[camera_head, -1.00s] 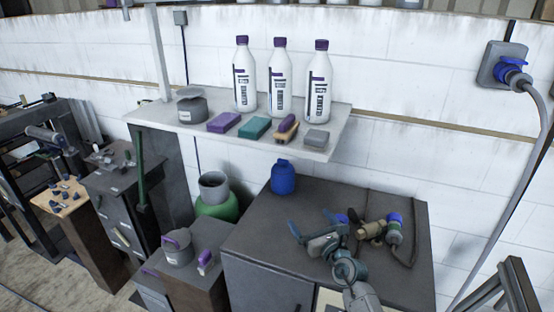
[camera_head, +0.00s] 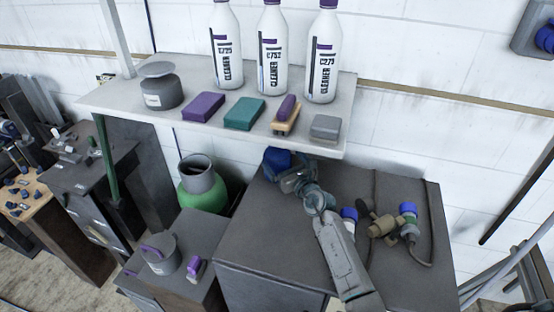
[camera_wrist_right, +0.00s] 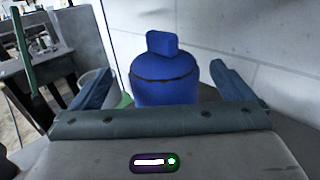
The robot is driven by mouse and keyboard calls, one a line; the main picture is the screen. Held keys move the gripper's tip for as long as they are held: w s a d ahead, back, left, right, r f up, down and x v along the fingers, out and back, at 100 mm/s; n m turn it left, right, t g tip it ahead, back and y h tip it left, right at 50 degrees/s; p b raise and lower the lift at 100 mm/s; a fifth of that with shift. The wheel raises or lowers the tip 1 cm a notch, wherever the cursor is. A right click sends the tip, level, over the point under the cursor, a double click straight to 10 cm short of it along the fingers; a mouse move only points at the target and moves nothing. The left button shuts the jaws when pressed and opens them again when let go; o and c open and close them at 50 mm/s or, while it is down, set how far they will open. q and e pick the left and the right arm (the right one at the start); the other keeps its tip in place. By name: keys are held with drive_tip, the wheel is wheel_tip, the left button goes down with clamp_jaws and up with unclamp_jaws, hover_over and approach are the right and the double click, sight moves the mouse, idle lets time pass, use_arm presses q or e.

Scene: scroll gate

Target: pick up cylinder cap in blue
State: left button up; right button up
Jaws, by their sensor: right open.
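The blue cylinder cap (camera_wrist_right: 165,72) is a rounded blue body with a small block-shaped knob on top. It stands upright on the dark cabinet top. In the right wrist view it sits between the two spread fingers of my right gripper (camera_wrist_right: 165,88), with a gap on each side. In the head view my right gripper (camera_head: 283,170) is at the cap, which is partly hidden behind it and under the shelf (camera_head: 200,128); a blue part of the cap (camera_head: 277,160) shows. My right gripper is open and empty. My left gripper is not in view.
The shelf edge is close above my right gripper and carries bottles, sponges, a brush and a grey pot. A valve fitting with blue ends (camera_head: 409,220) lies to the right on the cabinet top (camera_head: 270,230). A green cylinder (camera_head: 202,195) stands left of the cabinet.

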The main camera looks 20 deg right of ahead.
sight(277, 149)
drive_tip(key=shift+w, duration=0.85)
drive_tip(key=w, duration=0.3)
drive_tip(key=shift+w+a+b, duration=0.2)
drive_tip(key=shift+a+b, duration=0.1)
drive_tip(key=shift+w, duration=0.15)
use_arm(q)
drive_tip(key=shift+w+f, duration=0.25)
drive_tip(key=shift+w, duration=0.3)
use_arm(e)
drive_tip(key=shift+r, duration=0.1)
drive_tip(key=c, duration=0.9)
